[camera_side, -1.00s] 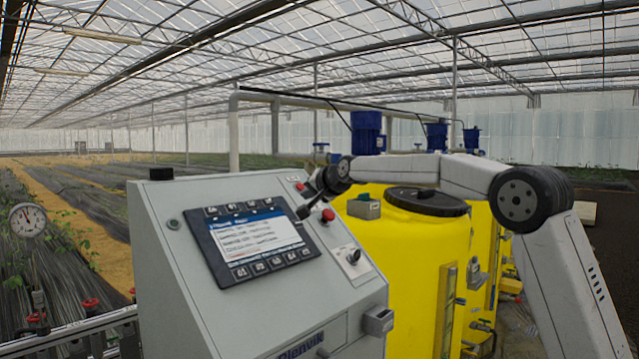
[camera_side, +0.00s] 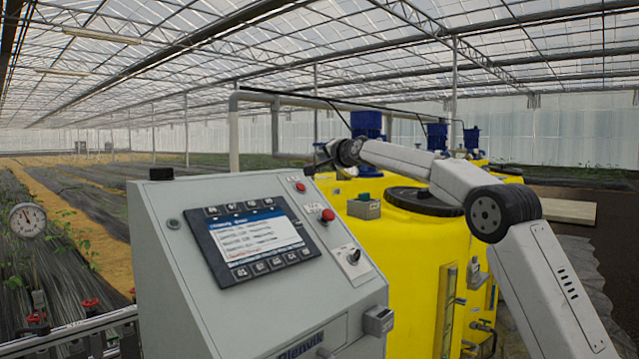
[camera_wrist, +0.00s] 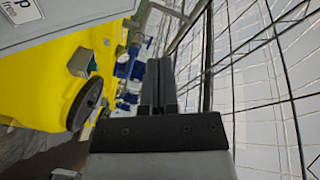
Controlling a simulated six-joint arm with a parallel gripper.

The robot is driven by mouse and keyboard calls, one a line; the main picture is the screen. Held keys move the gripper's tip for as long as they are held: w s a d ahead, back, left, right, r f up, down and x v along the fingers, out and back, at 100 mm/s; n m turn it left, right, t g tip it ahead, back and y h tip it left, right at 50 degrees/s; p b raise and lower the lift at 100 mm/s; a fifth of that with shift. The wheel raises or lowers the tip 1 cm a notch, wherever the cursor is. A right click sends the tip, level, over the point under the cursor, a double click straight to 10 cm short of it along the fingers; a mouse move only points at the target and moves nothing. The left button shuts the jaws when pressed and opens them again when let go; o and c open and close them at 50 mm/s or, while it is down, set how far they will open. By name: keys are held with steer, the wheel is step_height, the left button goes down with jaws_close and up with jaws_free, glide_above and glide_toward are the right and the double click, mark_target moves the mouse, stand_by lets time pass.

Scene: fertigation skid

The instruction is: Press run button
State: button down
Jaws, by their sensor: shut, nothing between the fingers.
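The grey control cabinet (camera_side: 165,235) has a sloped face with a screen (camera_side: 255,240). To the right of the screen are a small red button (camera_side: 300,187), a larger red mushroom button (camera_side: 327,215) and a dark rotary switch (camera_side: 352,256). A grey box (camera_side: 364,210) with a green button (camera_side: 364,196) sits in front of the yellow tank; the box also shows in the wrist view (camera_wrist: 82,62). No label reading "run" is legible. My gripper (camera_side: 312,169) is shut and empty, by the cabinet's upper right edge, above the small red button and apart from it. Its fingers (camera_wrist: 160,85) show closed in the wrist view.
Yellow tanks (camera_side: 425,250) with a black lid (camera_side: 425,201) stand right of the cabinet, with blue pump motors (camera_side: 366,124) behind. A black block (camera_side: 161,174) sits on the cabinet top. A pressure gauge (camera_side: 27,220) and red valves are at left. Space above the cabinet is open.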

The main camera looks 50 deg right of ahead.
mark_target(300, 183)
steer(key=shift+w+f, duration=1.5)
steer(key=shift+f, duration=0.15)
steer(key=shift+w+f, duration=1.45)
steer(key=shift+f, duration=0.15)
steer(key=shift+w+f, duration=0.55)
steer(key=shift+f, duration=0.1)
stand_by(1.4)
steer(key=shift+s+r, duration=0.55)
steer(key=shift+r, duration=0.05)
steer(key=shift+s+r, duration=0.1)
stand_by(0.4)
steer(key=shift+s+r, duration=1.6)
steer(key=shift+r, duration=0.15)
